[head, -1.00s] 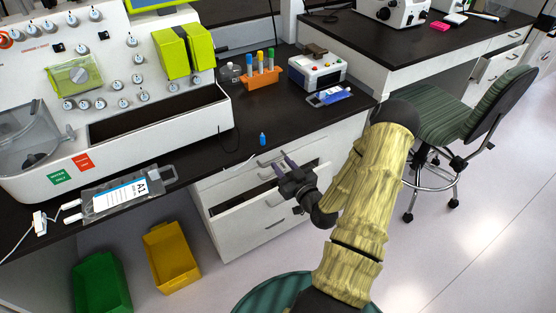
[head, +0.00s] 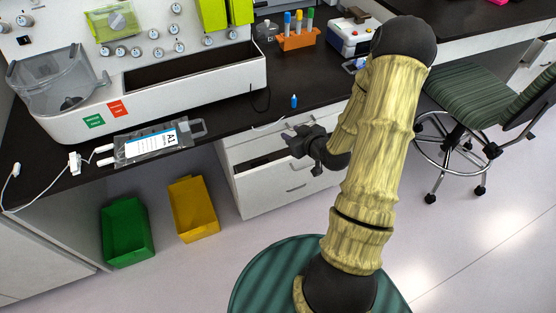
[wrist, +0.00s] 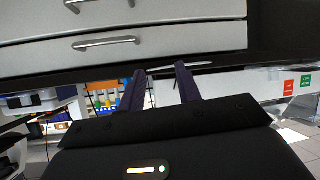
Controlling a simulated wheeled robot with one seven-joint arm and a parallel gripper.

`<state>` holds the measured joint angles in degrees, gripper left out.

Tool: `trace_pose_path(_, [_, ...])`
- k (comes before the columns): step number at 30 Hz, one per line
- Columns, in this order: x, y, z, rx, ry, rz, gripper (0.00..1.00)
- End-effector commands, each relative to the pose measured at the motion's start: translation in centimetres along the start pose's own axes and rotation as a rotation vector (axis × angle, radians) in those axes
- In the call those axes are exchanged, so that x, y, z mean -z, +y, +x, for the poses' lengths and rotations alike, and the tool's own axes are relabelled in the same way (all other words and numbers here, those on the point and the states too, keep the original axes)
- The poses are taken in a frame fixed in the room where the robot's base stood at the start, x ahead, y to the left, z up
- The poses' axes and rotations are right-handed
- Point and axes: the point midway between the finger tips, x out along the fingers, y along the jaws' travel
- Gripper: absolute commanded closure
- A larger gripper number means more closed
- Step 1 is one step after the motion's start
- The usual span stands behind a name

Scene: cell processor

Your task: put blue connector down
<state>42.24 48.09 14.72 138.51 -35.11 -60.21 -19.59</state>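The small blue connector (head: 294,101) stands on the black counter near its front edge, apart from my gripper. My gripper (head: 288,136) is in front of the drawer unit, just below and in front of the connector in the head view. In the wrist view, the two dark purple fingers of my gripper (wrist: 158,82) are apart, with nothing visibly held between them. I cannot make out the connector in the wrist view.
A bag labelled A1 (head: 152,142) lies on the counter at left, before the white machine (head: 180,92). An orange tube rack (head: 298,40) stands behind. Green (head: 126,232) and yellow (head: 193,208) bins are on the floor. A chair (head: 480,100) stands at right.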

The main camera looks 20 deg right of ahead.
Motion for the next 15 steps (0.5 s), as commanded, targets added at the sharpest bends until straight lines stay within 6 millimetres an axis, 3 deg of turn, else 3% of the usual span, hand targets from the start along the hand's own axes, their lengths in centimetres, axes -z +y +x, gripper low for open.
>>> trace_pose_path(8, [2.3,-3.9,-3.0,-0.011,-0.368,-0.036,0.66])
trace_pose_path(15, [4.3,-8.1,-8.9,-0.064,-0.617,0.045,0.66])
